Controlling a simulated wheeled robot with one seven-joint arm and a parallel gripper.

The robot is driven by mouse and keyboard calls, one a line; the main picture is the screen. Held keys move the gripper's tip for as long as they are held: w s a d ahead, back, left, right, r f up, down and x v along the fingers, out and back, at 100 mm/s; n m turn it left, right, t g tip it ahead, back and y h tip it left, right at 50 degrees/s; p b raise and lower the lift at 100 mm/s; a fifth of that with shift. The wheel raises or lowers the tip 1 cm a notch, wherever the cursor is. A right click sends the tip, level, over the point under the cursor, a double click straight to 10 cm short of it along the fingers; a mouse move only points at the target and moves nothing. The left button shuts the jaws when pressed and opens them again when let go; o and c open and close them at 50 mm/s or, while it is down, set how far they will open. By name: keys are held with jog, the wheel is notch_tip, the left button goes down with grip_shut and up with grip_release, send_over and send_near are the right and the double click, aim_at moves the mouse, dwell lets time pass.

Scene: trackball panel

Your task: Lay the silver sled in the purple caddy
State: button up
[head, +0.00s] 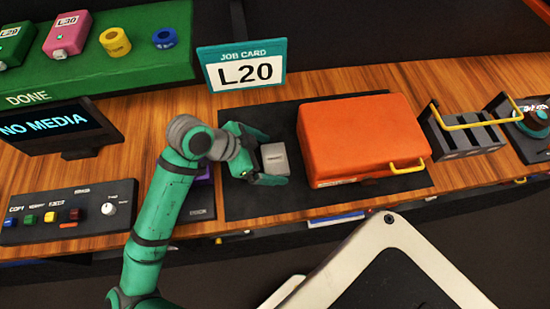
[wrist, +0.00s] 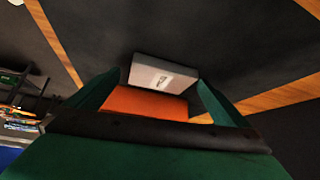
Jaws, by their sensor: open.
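The silver sled (head: 274,159), a small light-grey block, is on the dark mat just at the tips of my gripper (head: 268,157). My gripper is open, one finger on the far side and one on the near side of the sled. The wrist view shows the sled (wrist: 165,74) ahead, between the two green fingertips (wrist: 157,80); I cannot tell whether they touch it. The purple caddy (head: 204,174) is mostly hidden behind my arm, left of the mat; only a purple strip shows.
A large orange case (head: 358,136) stands close to the right of the sled. A job card reading L20 (head: 244,69) stands behind. A button panel (head: 70,213) and a NO MEDIA screen (head: 55,126) are at left. A grey rack (head: 465,133) is at right.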

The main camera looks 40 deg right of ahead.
jog(key=c, duration=1.3)
jog(key=shift+w, duration=0.1)
